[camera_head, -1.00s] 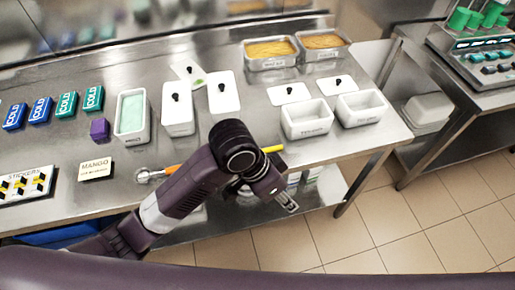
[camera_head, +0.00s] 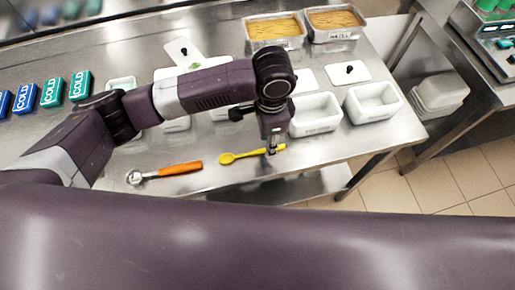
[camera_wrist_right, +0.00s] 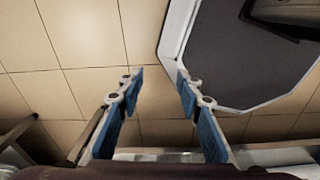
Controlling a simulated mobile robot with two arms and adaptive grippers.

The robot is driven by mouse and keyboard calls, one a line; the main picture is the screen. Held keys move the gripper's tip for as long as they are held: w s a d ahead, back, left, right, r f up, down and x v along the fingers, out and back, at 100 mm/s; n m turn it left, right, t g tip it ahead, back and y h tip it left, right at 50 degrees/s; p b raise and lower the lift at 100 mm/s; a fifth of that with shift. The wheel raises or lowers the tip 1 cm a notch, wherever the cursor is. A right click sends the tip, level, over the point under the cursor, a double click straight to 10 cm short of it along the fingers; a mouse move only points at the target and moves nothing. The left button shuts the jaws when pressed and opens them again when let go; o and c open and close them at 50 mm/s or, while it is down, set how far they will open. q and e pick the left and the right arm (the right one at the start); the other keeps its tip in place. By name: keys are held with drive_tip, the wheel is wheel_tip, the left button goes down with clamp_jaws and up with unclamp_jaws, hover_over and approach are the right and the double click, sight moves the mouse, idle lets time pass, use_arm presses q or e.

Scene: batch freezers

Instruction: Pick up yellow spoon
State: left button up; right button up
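The yellow spoon (camera_head: 240,156) lies on the steel counter near its front edge, bowl to the left and handle to the right. My left gripper (camera_head: 272,149) points down at the spoon's handle in the head view. Its fingers are small and seen edge-on, so I cannot tell whether they are open, or whether they touch the handle. My right gripper (camera_wrist_right: 160,80) is open and empty in the right wrist view, with its blue-padded fingers apart above the tiled floor.
An orange-handled scoop (camera_head: 179,169) lies left of the spoon. Two empty white tubs (camera_head: 316,123) (camera_head: 373,108) stand to the right, with two filled pans (camera_head: 275,46) (camera_head: 334,37) behind. My left arm covers part of the lidded tubs. Bare counter lies around the spoon.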

sight(255, 153)
use_arm(q)
drive_tip(key=f, duration=0.3)
drive_tip(key=shift+w, duration=0.4)
drive_tip(key=shift+f+p, duration=0.3)
drive_tip(key=shift+f, duration=0.15)
drive_tip(key=c, duration=0.5)
clamp_jaws()
use_arm(e)
drive_tip(key=shift+w+a+r, duration=0.1)
drive_tip(key=shift+w+r, duration=0.2)
drive_tip(key=shift+w, duration=0.25)
drive_tip(key=shift+w+r, duration=0.25)
drive_tip(key=shift+w, duration=0.25)
drive_tip(key=shift+w, duration=0.1)
